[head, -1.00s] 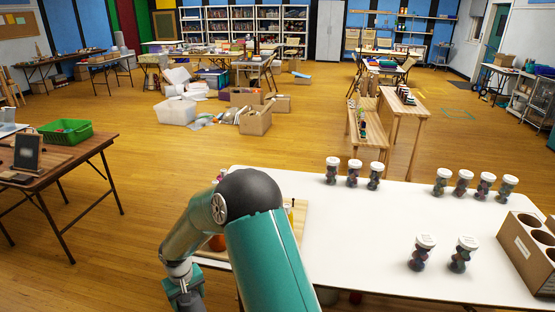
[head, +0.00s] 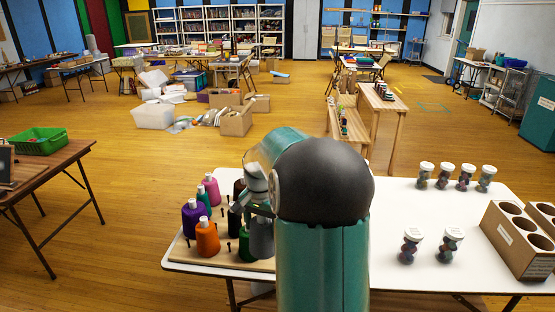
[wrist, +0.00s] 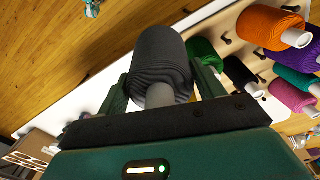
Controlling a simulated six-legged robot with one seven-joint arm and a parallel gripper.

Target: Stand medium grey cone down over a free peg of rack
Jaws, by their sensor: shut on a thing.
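The medium grey cone (wrist: 160,60) is between the fingers of my gripper (wrist: 163,88) in the wrist view, its narrow pale end towards the palm. In the head view the grey cone (head: 262,240) hangs below my gripper (head: 257,205), over the right part of the rack. My arm partly hides it, and I cannot tell whether it touches the board. The wooden rack (head: 225,262) bears several cones, including orange (head: 207,240), purple (head: 194,220), pink (head: 211,191) and dark green (head: 246,247). Bare dark pegs show between them, one in the wrist view (wrist: 262,77).
White-lidded jars (head: 447,246) stand on the white table (head: 400,225) to the right of my arm. A cardboard holder with round holes (head: 518,243) is at its right end. A brown table with a green basket (head: 38,142) is at the left.

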